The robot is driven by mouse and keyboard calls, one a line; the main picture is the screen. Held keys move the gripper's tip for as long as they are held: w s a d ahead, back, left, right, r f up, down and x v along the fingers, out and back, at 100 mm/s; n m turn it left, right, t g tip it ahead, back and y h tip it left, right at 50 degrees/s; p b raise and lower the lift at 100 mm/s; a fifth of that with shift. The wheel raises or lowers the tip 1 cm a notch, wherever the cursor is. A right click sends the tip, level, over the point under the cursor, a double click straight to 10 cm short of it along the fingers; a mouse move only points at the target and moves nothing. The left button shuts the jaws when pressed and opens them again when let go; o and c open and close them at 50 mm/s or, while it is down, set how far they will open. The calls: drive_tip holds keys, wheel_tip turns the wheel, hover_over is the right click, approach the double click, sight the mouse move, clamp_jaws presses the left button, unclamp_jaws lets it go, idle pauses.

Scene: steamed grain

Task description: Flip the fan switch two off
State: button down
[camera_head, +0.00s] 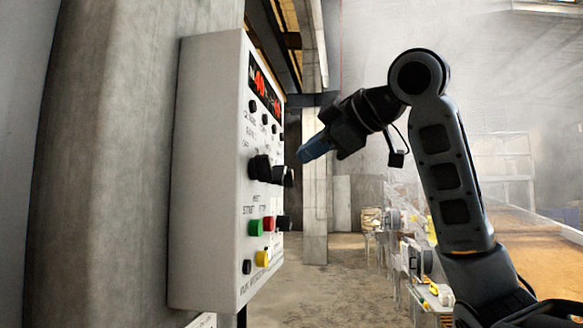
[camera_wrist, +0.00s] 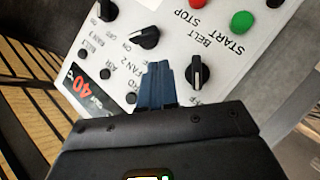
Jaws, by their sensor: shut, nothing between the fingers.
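The fan 2 switch is the black rotary knob beside the "FAN 2" label, the middle of three on the panel; it shows in the wrist view (camera_wrist: 145,38). Its handle lies nearly crosswise in that view; I cannot tell surely which mark it points at. My gripper (camera_wrist: 158,68) is shut and empty, its blue fingertips in front of the panel near the "FAN 2" label, just below the knob in the picture. In the head view my gripper (camera_head: 302,155) is right of the white control panel (camera_head: 205,150), with a gap between them.
Other black knobs (camera_wrist: 196,72) (camera_wrist: 105,11) flank the fan 2 switch. The green start button (camera_head: 255,228), red stop button (camera_head: 268,223) and a yellow button (camera_head: 262,258) sit lower on the panel. A red digital display (camera_head: 259,80) is at the top.

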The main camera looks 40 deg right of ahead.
drive_tip(key=shift+n+g, duration=0.7)
drive_tip(key=shift+n, duration=0.2)
drive_tip(key=s+r, duration=0.1)
drive_tip(key=s+a+r, duration=0.1)
drive_tip(key=r, duration=0.1)
drive_tip(key=s+r, duration=0.1)
drive_tip(key=shift+s+a+r, duration=0.25)
drive_tip(key=shift+a, duration=0.05)
drive_tip(key=shift+w, duration=0.1)
drive_tip(key=p, duration=0.2)
approach(276, 174)
drive_tip(key=w+a, duration=0.2)
drive_tip(key=a, duration=0.1)
drive_tip(key=shift+w+d+f+p, duration=0.2)
drive_tip(key=shift+w+d+f, duration=0.1)
drive_tip(key=shift+w+f, duration=0.25)
drive_tip(key=shift+w+d+f+p, duration=0.15)
drive_tip(key=shift+w+d+f, duration=0.2)
drive_tip(key=shift+f, duration=0.4)
drive_tip(key=shift+w+d+f+p, duration=0.2)
drive_tip(key=shift+w+d+f, duration=0.15)
drive_tip(key=shift+f, duration=0.25)
